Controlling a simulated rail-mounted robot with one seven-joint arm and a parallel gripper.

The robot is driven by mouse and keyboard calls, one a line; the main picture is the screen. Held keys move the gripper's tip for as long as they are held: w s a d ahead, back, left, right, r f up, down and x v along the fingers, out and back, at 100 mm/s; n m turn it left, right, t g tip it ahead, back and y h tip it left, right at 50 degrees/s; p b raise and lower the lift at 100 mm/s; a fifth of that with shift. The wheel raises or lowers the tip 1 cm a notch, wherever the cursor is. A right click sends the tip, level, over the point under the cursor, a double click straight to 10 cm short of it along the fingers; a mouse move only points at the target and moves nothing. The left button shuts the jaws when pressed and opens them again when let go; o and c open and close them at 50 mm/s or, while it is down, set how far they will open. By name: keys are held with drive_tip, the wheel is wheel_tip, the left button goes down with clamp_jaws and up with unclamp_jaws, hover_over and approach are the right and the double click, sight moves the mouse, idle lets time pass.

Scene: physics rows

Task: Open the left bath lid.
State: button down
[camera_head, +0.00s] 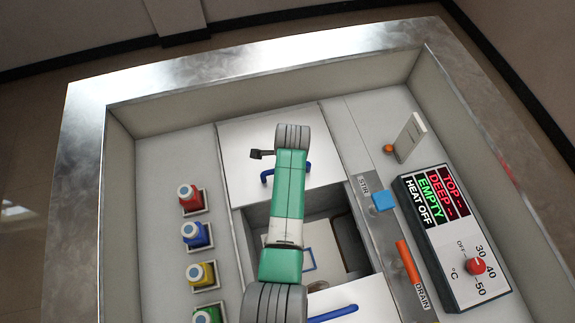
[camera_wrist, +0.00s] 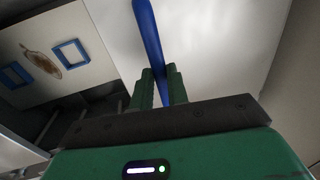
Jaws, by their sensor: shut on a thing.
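The bath (camera_head: 345,220) has a white lid (camera_head: 235,150) at the upper side of its opening in the head view. A blue bar handle (camera_head: 266,176) on this lid is partly covered by my arm. A second white lid (camera_head: 350,298) with a blue handle (camera_head: 335,314) is at the bottom edge. In the wrist view, my gripper (camera_wrist: 161,74) is shut on a blue handle (camera_wrist: 148,35) above a white lid surface (camera_wrist: 215,45). I cannot tell whether that lid is tilted.
Between the lids is a dark opening (camera_head: 340,232) with a blue-framed item (camera_head: 308,261) inside. Red (camera_head: 188,196), blue (camera_head: 195,233) and yellow (camera_head: 200,273) bottles stand on the left. A control panel (camera_head: 450,240) is on the right. A metal rim (camera_head: 260,70) surrounds everything.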

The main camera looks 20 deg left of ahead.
drive_tip(key=c, duration=1.4)
unclamp_jaws()
drive_tip(key=shift+o, duration=0.2)
wheel_tip(320, 180, up, 8)
drive_tip(key=s+p, duration=0.1)
drive_tip(key=p, duration=0.1)
drive_tip(key=shift+s+d+f, duration=0.2)
drive_tip(key=shift+d, duration=0.25)
